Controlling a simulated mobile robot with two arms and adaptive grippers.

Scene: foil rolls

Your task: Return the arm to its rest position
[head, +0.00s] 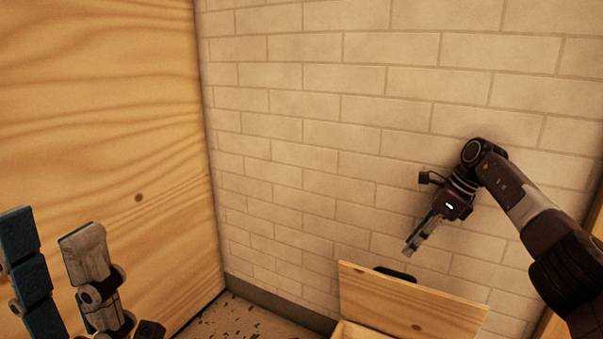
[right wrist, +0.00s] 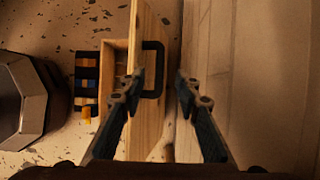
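My left gripper (head: 50,226) is at the lower left of the head view, its two blue-padded fingers apart with nothing between them. My right gripper (head: 411,248) points down in front of the brick wall, just above a wooden drawer (head: 415,306). In the right wrist view the right fingers (right wrist: 160,88) are apart and empty. The drawer's black handle (right wrist: 153,70) shows between and beyond them. The handle also shows in the head view (head: 396,273), slightly below the right fingertips. The drawer stands open, its inside (right wrist: 116,62) partly visible.
A wooden panel (head: 110,130) fills the left of the head view, and a brick wall (head: 310,120) stands behind. In the right wrist view, a dark holder with coloured pieces (right wrist: 87,72) and a metallic octagonal container (right wrist: 22,100) are left of the drawer on the speckled surface.

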